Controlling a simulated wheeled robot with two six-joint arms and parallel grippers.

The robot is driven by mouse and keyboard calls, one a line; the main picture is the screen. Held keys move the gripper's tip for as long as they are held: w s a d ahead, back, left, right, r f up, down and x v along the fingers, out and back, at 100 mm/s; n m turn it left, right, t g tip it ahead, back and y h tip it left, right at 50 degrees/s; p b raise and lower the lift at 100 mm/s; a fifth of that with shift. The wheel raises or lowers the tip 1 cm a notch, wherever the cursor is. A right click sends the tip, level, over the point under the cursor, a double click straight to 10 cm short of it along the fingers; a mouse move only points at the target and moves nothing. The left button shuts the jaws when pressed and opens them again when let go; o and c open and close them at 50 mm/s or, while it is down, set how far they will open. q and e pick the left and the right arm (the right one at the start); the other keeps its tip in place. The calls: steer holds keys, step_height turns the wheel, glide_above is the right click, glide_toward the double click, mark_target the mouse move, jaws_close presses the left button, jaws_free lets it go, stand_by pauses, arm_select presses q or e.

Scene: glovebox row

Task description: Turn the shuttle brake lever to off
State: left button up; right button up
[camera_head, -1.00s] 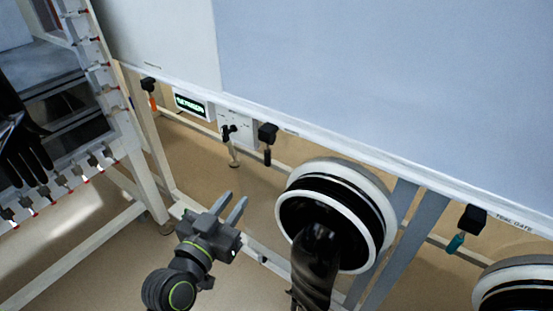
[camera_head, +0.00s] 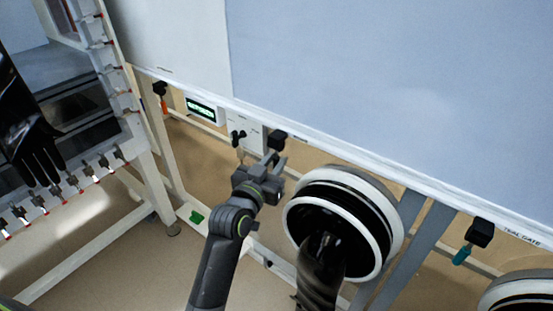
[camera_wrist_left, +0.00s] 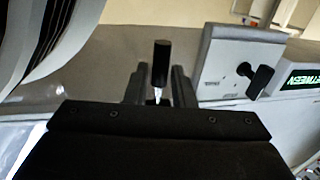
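My left gripper (camera_head: 275,160) is raised to a black-handled lever under a black block (camera_head: 277,140), below the edge of the pale panel. In the left wrist view the black handle (camera_wrist_left: 160,64) with its thin metal stem stands between the two fingers of my gripper (camera_wrist_left: 159,84). The fingers are apart, with a gap on both sides of the handle. No readable label shows which lever is the shuttle brake. My right gripper is not in view.
A white plate with a black knob (camera_head: 238,136) and a green-lit display (camera_head: 201,111) lie left of the lever. An orange-handled lever (camera_head: 163,102) is farther left, a teal one (camera_head: 462,255) at right. A round glove port (camera_head: 395,231) is close right of my gripper.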

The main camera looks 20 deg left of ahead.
arm_select(q)
steer(key=shift+w+d, duration=0.1)
steer(key=shift+w, duration=0.65)
steer(key=shift+c, duration=0.2)
jaws_close()
